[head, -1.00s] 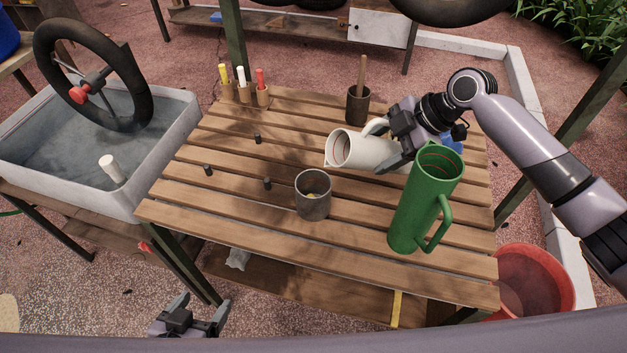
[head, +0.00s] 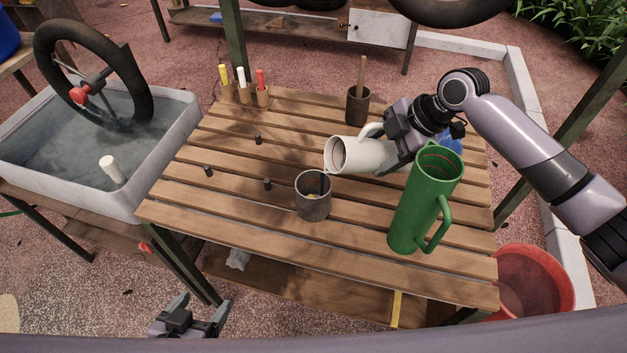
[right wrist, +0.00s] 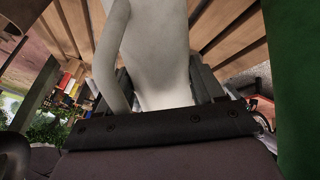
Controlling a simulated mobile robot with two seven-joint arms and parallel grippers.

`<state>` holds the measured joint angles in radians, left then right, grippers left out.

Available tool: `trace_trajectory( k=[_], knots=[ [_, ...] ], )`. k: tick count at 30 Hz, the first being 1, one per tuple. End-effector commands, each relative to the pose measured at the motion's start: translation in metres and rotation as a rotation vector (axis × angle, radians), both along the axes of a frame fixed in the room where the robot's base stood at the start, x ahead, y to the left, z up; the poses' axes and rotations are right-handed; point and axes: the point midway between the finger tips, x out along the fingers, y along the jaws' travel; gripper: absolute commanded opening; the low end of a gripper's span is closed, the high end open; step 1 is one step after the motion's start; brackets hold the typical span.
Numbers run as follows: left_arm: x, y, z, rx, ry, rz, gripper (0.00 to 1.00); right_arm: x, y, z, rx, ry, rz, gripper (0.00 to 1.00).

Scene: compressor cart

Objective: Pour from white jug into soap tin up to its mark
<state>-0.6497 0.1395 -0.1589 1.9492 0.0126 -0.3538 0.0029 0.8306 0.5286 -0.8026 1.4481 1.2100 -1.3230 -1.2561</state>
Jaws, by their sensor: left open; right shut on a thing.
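The white jug (head: 362,155) is tilted well over onto its side above the table, its mouth facing left toward the soap tin. My right gripper (head: 397,143) is shut on the jug; the jug also fills the middle of the right wrist view (right wrist: 155,60). The soap tin, a grey metal cup (head: 313,203), stands upright on the slats, below and left of the jug's mouth. My left gripper (head: 192,312) is open and empty, low in front of the table.
A tall green jug (head: 418,210) stands close in front of my right gripper. A dark pot with a wooden handle (head: 358,104) stands behind. Several marker-like sticks stand in holders (head: 243,92) at the back left. Small black pegs (head: 267,184) dot the slatted table (head: 230,210).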

Motion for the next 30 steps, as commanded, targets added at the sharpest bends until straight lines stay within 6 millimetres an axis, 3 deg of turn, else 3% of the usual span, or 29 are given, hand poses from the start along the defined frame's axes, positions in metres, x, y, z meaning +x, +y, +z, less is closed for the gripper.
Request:
trace_trajectory(
  k=[30],
  knots=[
    [0.0002, -0.0001, 0.0035, 0.000, -0.001, -0.001, 0.81, 0.0004, 0.0019, 0.0065, -0.049, -0.023, 0.001, 0.16]
  ],
)
